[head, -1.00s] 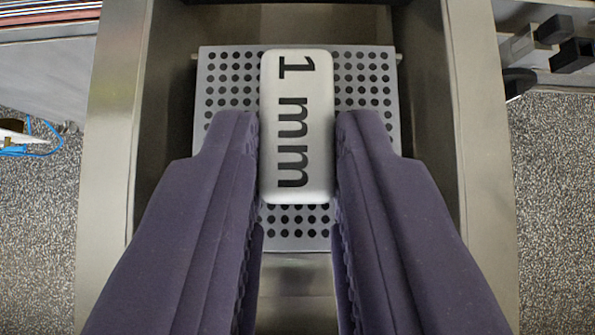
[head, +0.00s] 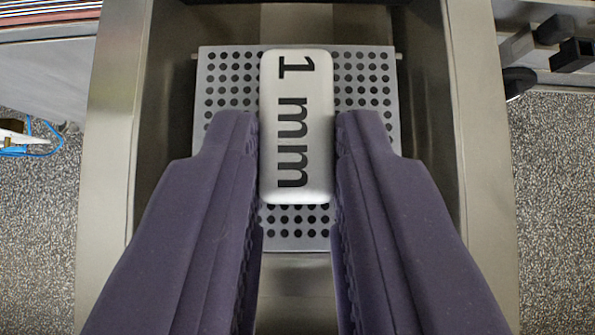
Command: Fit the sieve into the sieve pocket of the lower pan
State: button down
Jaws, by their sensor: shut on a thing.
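The sieve (head: 225,80) is a grey perforated square plate with a white block handle (head: 297,125) on top, marked "1 mm". My gripper (head: 297,135) is shut on the handle, one purple finger on each side. The sieve is within the outline of the lower pan (head: 112,130), a steel box with a broad rim, its far edge towards the pan's far wall. Small pins stick out at the sieve's far left and right corners. My fingers hide parts of its near half. I cannot tell whether the sieve touches the pan or hangs above it; the pocket is not clearly visible.
Dark block-shaped parts (head: 570,52) and a round dark knob (head: 518,82) are at the upper right, outside the pan. A grey surface (head: 45,60) lies at the upper left, with a blue cable (head: 45,148) below it. Speckled floor shows on both sides.

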aim_at(296, 208)
jog(key=shift+f+b, duration=1.55)
jog(key=shift+f, duration=0.5)
jog(key=c, duration=0.9)
grip_release()
jog(key=p+v, duration=0.4)
jog(key=v, duration=0.4)
jog(key=shift+w, duration=0.1)
